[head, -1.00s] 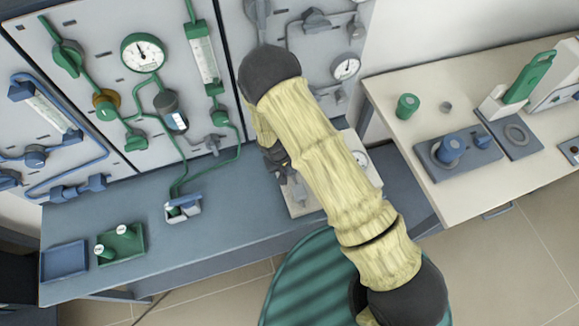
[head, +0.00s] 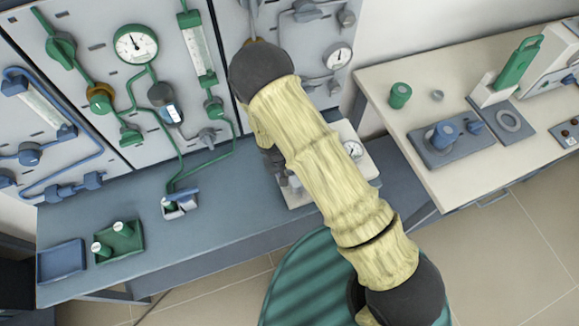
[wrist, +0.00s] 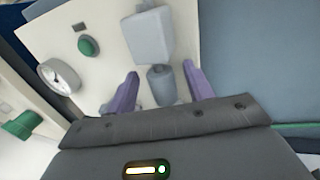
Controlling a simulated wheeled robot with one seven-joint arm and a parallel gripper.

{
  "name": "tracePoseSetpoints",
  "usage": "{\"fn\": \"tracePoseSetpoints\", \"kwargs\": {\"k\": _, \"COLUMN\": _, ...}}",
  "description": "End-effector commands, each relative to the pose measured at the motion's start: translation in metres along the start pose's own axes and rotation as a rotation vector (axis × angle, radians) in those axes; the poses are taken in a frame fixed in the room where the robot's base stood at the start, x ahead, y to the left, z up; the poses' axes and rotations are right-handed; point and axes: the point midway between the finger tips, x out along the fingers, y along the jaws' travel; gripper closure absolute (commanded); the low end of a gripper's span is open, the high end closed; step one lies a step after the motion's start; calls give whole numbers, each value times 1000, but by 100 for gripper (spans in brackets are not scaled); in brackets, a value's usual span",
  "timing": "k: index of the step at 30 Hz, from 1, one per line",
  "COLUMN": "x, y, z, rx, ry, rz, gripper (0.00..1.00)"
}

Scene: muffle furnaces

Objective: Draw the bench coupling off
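A grey cylindrical piece (wrist: 162,86), which looks like the coupling, sits against a pale grey block (wrist: 148,38) on a cream unit in the wrist view. My gripper (wrist: 160,88) has its two purple fingers apart, one on each side of this cylinder, with a visible gap on both sides. The cream unit (head: 360,167) shows on the bench in the head view, largely behind my arm. My fingers are hidden there. The cylinder's lower end is cut off by my gripper body in the wrist view.
The unit carries a round gauge (wrist: 59,76) and a green button (wrist: 88,46). A small fitting (head: 180,205) with green hoses stands on the blue bench (head: 225,190), left of my arm. A green tray (head: 120,243) and a blue tray (head: 62,262) lie at the bench's left end.

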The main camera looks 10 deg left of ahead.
Motion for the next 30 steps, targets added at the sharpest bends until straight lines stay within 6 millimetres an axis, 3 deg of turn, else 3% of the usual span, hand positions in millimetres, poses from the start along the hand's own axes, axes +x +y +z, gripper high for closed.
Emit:
{"fn": "tracePoseSetpoints", "kwargs": {"k": 8, "x": -2, "y": -1, "z": -2, "rx": 0, "ry": 5, "rz": -2, "gripper": 48}}
{"fn": "tracePoseSetpoints", "kwargs": {"k": 14, "x": -18, "y": -1, "z": -3, "rx": 3, "ry": 6, "rz": -3, "gripper": 48}}
{"fn": "tracePoseSetpoints", "kwargs": {"k": 30, "x": -106, "y": 1, "z": -2, "rx": 6, "ry": 7, "rz": -3, "gripper": 48}}
